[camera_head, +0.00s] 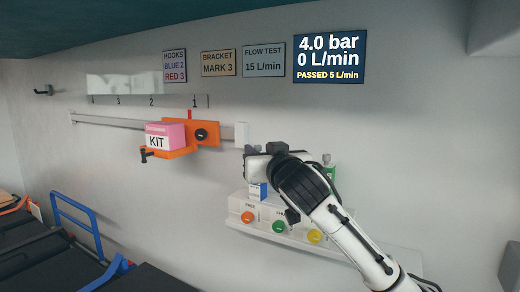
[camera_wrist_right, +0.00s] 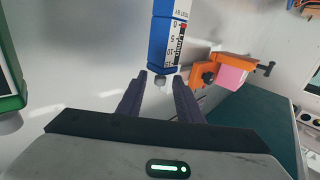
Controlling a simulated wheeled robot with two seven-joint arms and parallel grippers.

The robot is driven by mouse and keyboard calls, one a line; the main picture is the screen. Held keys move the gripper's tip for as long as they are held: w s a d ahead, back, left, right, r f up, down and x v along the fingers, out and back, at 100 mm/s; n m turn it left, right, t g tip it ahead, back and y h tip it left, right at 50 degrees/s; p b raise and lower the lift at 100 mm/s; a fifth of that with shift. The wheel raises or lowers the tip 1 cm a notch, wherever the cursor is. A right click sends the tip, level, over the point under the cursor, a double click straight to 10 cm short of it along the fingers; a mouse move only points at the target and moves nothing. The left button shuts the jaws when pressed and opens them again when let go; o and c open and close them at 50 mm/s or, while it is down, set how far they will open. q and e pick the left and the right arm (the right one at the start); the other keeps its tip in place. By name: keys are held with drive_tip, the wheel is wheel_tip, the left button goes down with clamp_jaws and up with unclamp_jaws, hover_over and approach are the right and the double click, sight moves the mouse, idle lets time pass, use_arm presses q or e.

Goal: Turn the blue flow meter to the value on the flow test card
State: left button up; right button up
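The flow test card (camera_head: 264,60) on the wall reads 15 L/min. The blue flow meter (camera_head: 257,190) shows below my right gripper (camera_head: 256,158) in the head view, partly hidden by my arm. In the right wrist view the blue flow meter (camera_wrist_right: 168,40) has a white scale, and a small grey knob (camera_wrist_right: 161,81) sits at its near end. My right gripper (camera_wrist_right: 161,84) is open, with one finger on each side of the knob; contact is not visible. The wall display (camera_head: 329,57) reads 4.0 bar, 0 L/min, PASSED 5 L/min. My left gripper is out of view.
A green meter (camera_wrist_right: 10,80) stands beside the blue one. A white shelf (camera_head: 290,238) below carries orange, green and yellow knobs. An orange bracket (camera_head: 203,133) on the wall rail holds a pink KIT box (camera_head: 160,137). Blue-railed stretchers stand at lower left.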

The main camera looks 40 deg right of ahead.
drive_tip(key=shift+w+d, duration=0.15)
drive_tip(key=shift+w, duration=0.15)
clamp_jaws()
